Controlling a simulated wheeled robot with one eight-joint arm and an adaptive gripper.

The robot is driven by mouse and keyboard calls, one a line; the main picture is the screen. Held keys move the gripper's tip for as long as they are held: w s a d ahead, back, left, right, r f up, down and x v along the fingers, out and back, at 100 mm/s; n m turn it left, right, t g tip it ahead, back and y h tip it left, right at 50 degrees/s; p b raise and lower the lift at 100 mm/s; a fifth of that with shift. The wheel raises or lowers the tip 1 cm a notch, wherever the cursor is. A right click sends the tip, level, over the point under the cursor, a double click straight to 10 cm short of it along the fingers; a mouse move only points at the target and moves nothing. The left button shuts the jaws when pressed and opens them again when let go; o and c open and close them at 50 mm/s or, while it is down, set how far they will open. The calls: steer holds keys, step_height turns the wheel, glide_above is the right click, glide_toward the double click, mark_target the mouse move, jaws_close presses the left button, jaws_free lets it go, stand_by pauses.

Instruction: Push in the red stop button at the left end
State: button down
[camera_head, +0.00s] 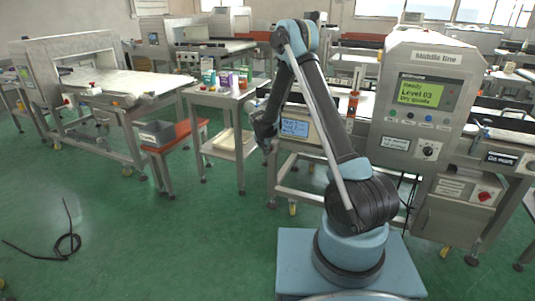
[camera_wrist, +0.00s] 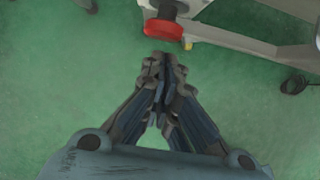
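A round red stop button (camera_wrist: 163,30) shows at the top of the wrist view, on a grey mount at the end of a metal frame. My gripper (camera_wrist: 163,60) points at it from below in the picture. Its fingers come together at the tips with nothing between them. A strip of green floor shows between the tips and the button, so they look apart; the depth is hard to tell. In the head view my gripper (camera_head: 266,146) hangs at the left end of the middle line's conveyor. I cannot make out the button there.
The detector cabinet (camera_head: 425,95) with its lit display stands right of my arm. A red rotary switch (camera_head: 485,196) is on a lower box at the right. A side table (camera_head: 225,97) with small boxes stands left of my gripper. A black cable (camera_head: 68,243) lies on open green floor.

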steer(key=s+a+f+v, duration=0.1)
steer(key=v, duration=1)
steer(key=shift+s+a, duration=0.25)
steer(key=shift+s, duration=0.1)
steer(key=s+d+r+m+g, duration=0.1)
steer(key=s+d+r+m, duration=1.3)
steer(key=s+d+r, duration=0.6)
steer(key=s+d+m+y, duration=0.1)
steer(key=s+d+m, duration=0.3)
steer(key=s, duration=0.3)
steer(key=s+d+m, duration=0.4)
steer(key=s+m, duration=0.1)
steer(key=s, duration=0.2)
steer(key=s+d+f+m, duration=0.1)
steer(key=s+f+m, duration=0.2)
steer(key=s, duration=0.4)
steer(key=s+d+f+m+g, duration=0.1)
steer(key=s+f+m, duration=0.2)
steer(key=s+m, duration=0.2)
steer(key=shift+s+d+f+m+y, duration=0.3)
steer(key=shift+s+m, duration=0.1)
steer(key=shift+s, duration=0.55)
